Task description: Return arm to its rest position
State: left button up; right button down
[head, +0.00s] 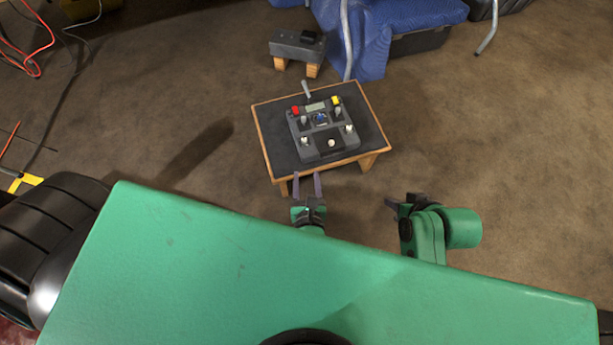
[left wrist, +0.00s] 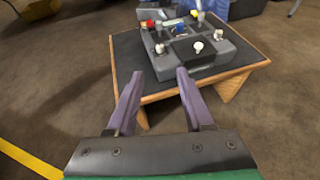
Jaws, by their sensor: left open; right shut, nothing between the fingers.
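My left gripper (head: 308,186) is open and empty at the near edge of a small table (head: 374,140). In the left wrist view its two purple fingers (left wrist: 158,98) point toward the table (left wrist: 128,56), with a gap between them. A grey control box (head: 322,143) with a red button, a yellow button, a small screen and several knobs lies on the table; it also shows in the left wrist view (left wrist: 215,62). The fingers appear apart from the box. My right gripper (head: 390,203) is shut and empty, to the right of the left one and over the floor.
A dark grey block (head: 297,46) rests on wooden supports behind the table. A blue cover (head: 375,25) lies at the back, with a metal leg nearby. Red and black cables (head: 40,60) lie at the upper left. The brown floor at right is clear.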

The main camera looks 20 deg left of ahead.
dwell(0.3)
pick_arm(q)
jog(key=s+a+n+g, duration=0.1)
jog(key=a+n+g, duration=0.7)
jog(key=a+n, duration=0.9)
jog(key=d+r+n+h, duration=0.4)
jog(key=d+n+h, duration=0.4)
jog(key=n, duration=0.5)
jog(key=s+a+f+g+y+p, duration=0.1)
jog(key=s+a+p, duration=0.3)
jog(key=s+p, duration=0.6)
jog(key=s+a+f+g+y+p, duration=0.1)
jog(key=s+a+g+y+p, duration=0.2)
jog(key=s+p, duration=0.7)
jog(key=a+p, duration=0.2)
jog(key=p, duration=0.9)
jog(key=shift+s+a, duration=0.2)
jog(key=shift+a, duration=0.1)
pick_arm(e)
jog(key=s+d+g+h, duration=0.1)
jog(key=s+d, duration=0.4)
jog(key=s, duration=0.4)
jog(key=s+d+f+g+h, duration=0.1)
jog(key=s+d, duration=0.4)
jog(key=s, duration=0.5)
jog(key=shift+s+d+f+g+h, duration=0.3)
jog(key=shift+d+g+h, duration=0.1)
jog(key=shift+g, duration=0.4)
